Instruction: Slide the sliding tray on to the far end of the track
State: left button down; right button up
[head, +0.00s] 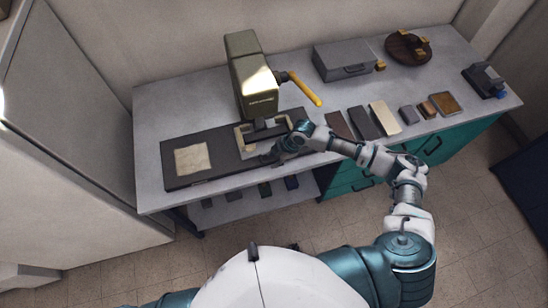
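The dark track (215,172) runs left to right along the front of the grey table. What looks like the sliding tray, a tan-rimmed frame (241,141), sits on the right part of the track, below the olive press (252,80). A beige cloth-like square (192,158) lies flat on the track's left part. My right gripper (272,154) is at the tray's front right edge, touching or very close to it. Its fingers are small and dark against the track, so their opening is unclear. My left gripper is out of view.
The press has a yellow lever (305,90) sticking out to the right. A grey case (343,61), a round brown board (408,48) and several flat swatches (384,118) lie to the right. Below the tabletop are a shelf and teal drawers (445,147).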

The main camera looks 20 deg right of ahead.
jog(key=shift+d, duration=0.2)
jog(key=shift+c, duration=0.9)
jog(key=shift+a, duration=0.1)
jog(key=c, duration=0.4)
jog(key=shift+a, duration=0.15)
grip_shut()
jog(key=shift+a, duration=0.25)
jog(key=d+p, duration=0.1)
jog(key=d, duration=0.2)
jog(key=shift+w+d+r, duration=0.1)
jog(key=shift+d+r, duration=0.05)
jog(key=shift+d, duration=0.45)
jog(key=shift+o, duration=2.3)
grip_release()
jog(key=shift+o, duration=0.6)
jog(key=shift+a, duration=0.2)
jog(key=v, duration=1.2)
